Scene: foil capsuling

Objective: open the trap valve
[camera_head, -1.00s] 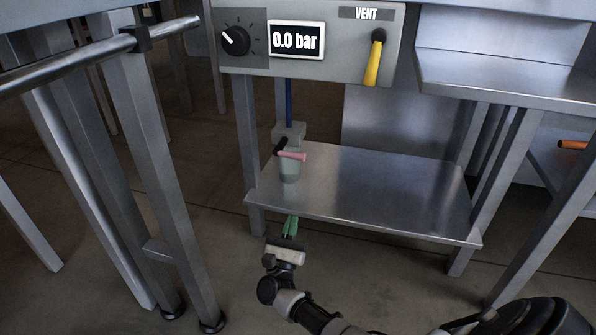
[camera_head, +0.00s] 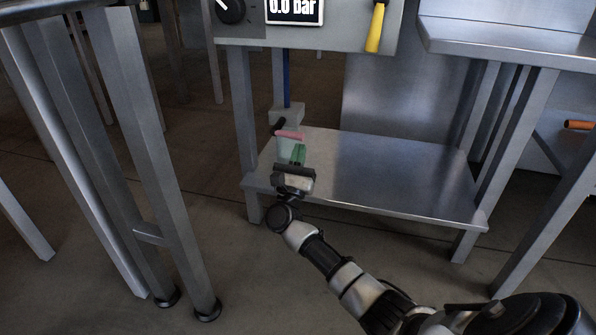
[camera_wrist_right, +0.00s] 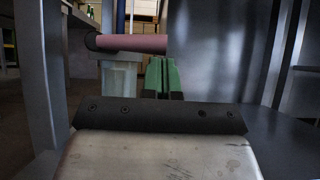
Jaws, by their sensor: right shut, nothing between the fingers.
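The trap valve is a grey block (camera_head: 287,114) below a blue pipe (camera_head: 287,75), with a pink lever handle (camera_head: 290,135) on a dark pivot. A pale translucent cup (camera_head: 284,147) hangs under it, partly hidden by my gripper. In the right wrist view the pink handle (camera_wrist_right: 135,43) lies level, pointing right, above the cup (camera_wrist_right: 119,75). My right gripper (camera_head: 298,152) has green fingers, shut and empty, just below and in front of the handle. In the right wrist view its fingertips (camera_wrist_right: 163,66) are just under the handle's right end; I cannot tell if they touch. My left gripper is out of view.
A steel lower shelf (camera_head: 400,180) extends right of the valve. The control panel (camera_head: 345,35) with a yellow vent lever (camera_head: 376,28) hangs above. Table legs (camera_head: 160,160) stand at the left. An orange handle (camera_head: 579,125) shows at the far right.

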